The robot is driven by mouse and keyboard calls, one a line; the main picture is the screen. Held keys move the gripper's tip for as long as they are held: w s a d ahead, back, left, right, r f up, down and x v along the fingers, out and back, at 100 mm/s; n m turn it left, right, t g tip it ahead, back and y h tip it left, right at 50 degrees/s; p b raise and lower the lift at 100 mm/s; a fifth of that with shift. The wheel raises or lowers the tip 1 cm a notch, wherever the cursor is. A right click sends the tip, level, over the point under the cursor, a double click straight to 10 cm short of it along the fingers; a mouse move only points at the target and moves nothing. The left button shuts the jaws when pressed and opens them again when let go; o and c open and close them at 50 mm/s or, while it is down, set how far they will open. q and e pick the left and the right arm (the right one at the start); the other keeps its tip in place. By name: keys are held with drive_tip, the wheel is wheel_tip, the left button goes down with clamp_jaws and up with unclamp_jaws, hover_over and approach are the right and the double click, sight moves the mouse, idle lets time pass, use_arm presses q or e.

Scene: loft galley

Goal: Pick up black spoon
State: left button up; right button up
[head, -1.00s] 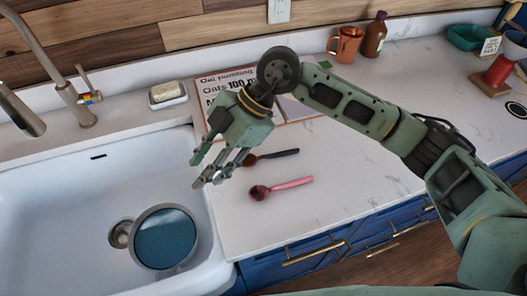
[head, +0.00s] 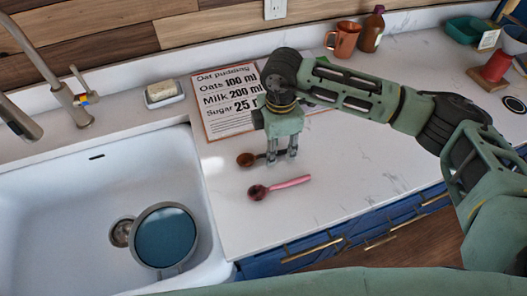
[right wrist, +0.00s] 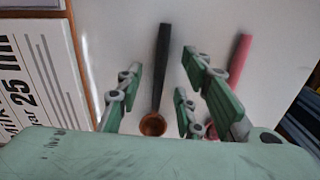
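The black spoon lies on the white counter right of the sink. In the head view its brown bowl (head: 245,159) shows and my right gripper hides most of its handle. My right gripper (head: 281,160) points down over the handle. In the right wrist view the dark handle (right wrist: 161,70) runs between the spread fingers (right wrist: 160,100), with a gap on both sides, and the bowl is below. The gripper is open and empty. I cannot tell its exact height above the counter. My left gripper is not in view.
A pink spoon (head: 281,187) lies close by, nearer the counter's front edge. A recipe board (head: 217,125) lies behind the black spoon. The sink (head: 70,210) is at left. A copper mug (head: 343,40) and brown bottle (head: 371,30) stand at the back.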

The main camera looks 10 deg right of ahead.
drive_tip(key=shift+a+f, duration=0.1)
drive_tip(key=shift+f, duration=0.1)
clamp_jaws()
drive_tip(key=shift+r, duration=0.1)
